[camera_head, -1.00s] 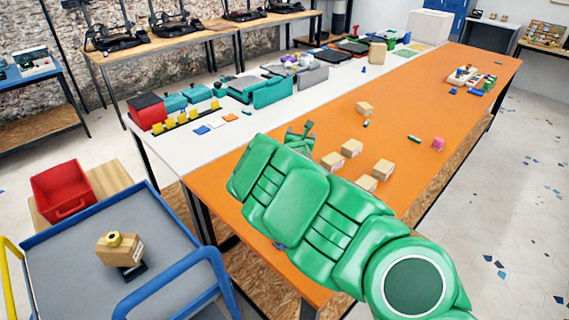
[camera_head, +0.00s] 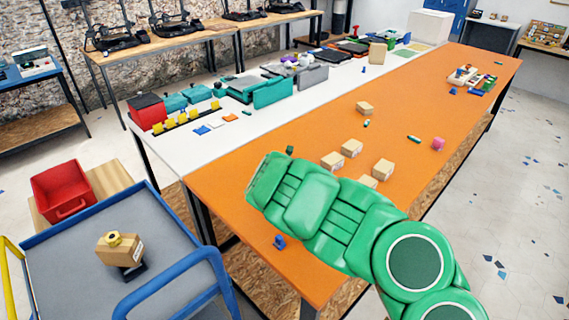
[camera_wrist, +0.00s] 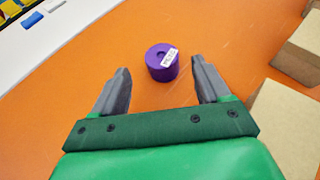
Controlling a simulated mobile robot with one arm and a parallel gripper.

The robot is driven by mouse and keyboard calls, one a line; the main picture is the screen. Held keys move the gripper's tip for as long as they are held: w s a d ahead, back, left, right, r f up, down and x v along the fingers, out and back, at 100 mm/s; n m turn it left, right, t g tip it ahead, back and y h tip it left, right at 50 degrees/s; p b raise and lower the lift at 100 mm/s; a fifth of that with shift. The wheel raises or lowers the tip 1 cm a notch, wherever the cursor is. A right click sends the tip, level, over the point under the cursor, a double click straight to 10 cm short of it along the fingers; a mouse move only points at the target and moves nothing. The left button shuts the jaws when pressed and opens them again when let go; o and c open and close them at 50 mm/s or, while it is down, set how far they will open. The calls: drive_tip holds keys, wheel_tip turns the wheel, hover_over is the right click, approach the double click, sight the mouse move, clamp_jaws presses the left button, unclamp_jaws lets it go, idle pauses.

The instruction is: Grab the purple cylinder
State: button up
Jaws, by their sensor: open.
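The purple cylinder (camera_wrist: 162,66) stands upright on the orange table (camera_wrist: 150,25) in the wrist view, with a white label on its top and side. My gripper (camera_wrist: 162,82) is open and empty. Its two grey fingers point toward the cylinder, which sits between and slightly beyond the fingertips, nearer the right one. I cannot tell the height of the fingers above the table. In the head view my green arm reaches over the near part of the orange table (camera_head: 305,130) and hides the cylinder and most of the gripper.
Cardboard boxes stand right of the gripper in the wrist view, one (camera_wrist: 285,120) close to the right finger. More boxes (camera_head: 383,169) show in the head view. A blue piece (camera_head: 279,242) lies near the table's front edge. A blue-railed cart (camera_head: 110,275) stands left of the table.

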drive_tip(key=shift+x, duration=2.55)
drive_tip(key=shift+w+d+r, duration=0.1)
drive_tip(key=shift+c, duration=0.2)
drive_tip(key=c, duration=1)
